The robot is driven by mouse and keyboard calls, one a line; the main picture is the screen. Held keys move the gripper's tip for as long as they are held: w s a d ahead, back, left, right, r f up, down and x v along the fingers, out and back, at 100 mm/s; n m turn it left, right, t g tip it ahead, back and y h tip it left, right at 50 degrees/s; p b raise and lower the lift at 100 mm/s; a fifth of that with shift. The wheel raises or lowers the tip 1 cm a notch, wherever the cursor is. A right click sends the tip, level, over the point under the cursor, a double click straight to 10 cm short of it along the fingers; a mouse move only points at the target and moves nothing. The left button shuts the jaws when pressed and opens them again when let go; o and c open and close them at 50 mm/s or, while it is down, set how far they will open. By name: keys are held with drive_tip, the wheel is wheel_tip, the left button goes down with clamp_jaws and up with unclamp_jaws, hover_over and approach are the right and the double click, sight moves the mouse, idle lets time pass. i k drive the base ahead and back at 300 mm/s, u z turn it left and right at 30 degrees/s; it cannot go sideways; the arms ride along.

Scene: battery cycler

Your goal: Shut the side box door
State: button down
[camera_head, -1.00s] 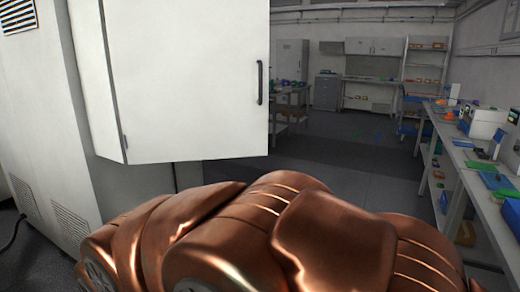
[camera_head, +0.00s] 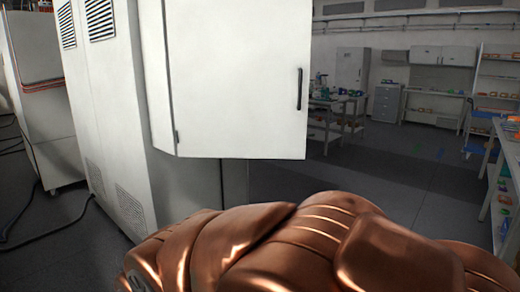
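The side box door (camera_head: 238,80) is a large white panel in the upper middle of the head view. It has a black vertical handle (camera_head: 299,89) near its right edge and a small dark hinge (camera_head: 178,137) at its lower left. The narrow white side of the box (camera_head: 157,85) shows left of the hinge. I cannot tell how far the door stands open. The top of the door is cut off by the frame. My gripper is not in view; only my copper-coloured arm shows below the door.
A tall white cabinet (camera_head: 105,110) with vents stands left of the box. Dark cables (camera_head: 35,205) lie on the floor at far left. A shelved table (camera_head: 335,115) stands farther back, and a workbench (camera_head: 505,200) edges the right side. Grey floor (camera_head: 390,190) is clear between.

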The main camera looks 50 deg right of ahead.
sight(239, 69)
drive_tip(key=z, duration=0.15)
drive_tip(key=i, duration=1)
drive_tip(key=z, duration=0.7)
